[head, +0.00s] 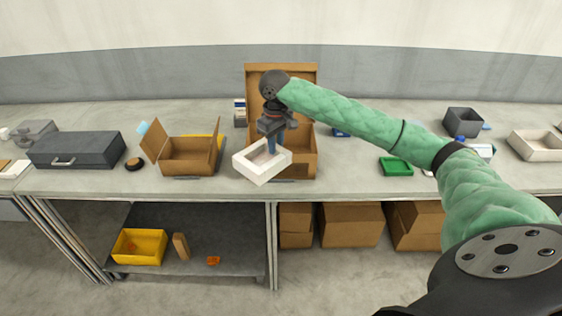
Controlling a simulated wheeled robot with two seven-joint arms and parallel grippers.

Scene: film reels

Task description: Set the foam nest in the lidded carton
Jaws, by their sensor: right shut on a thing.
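The foam nest (249,173) is a white, open, box-shaped piece with a hollow middle. My right gripper (271,147) is shut on the foam nest at its far right side and holds it tilted in front of the carton. The lidded carton (305,164) is a brown box on the table with its lid (292,73) standing up at the back. The nest and my gripper hide much of the carton's front and opening. My left gripper is not in view.
A smaller open carton with flaps (182,164) stands to the left, near a dark grey case (77,149). A green tray (396,167), a dark grey bin (463,122) and a pale tray (537,144) are to the right. Brown boxes (350,225) and a yellow bin (139,246) sit below.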

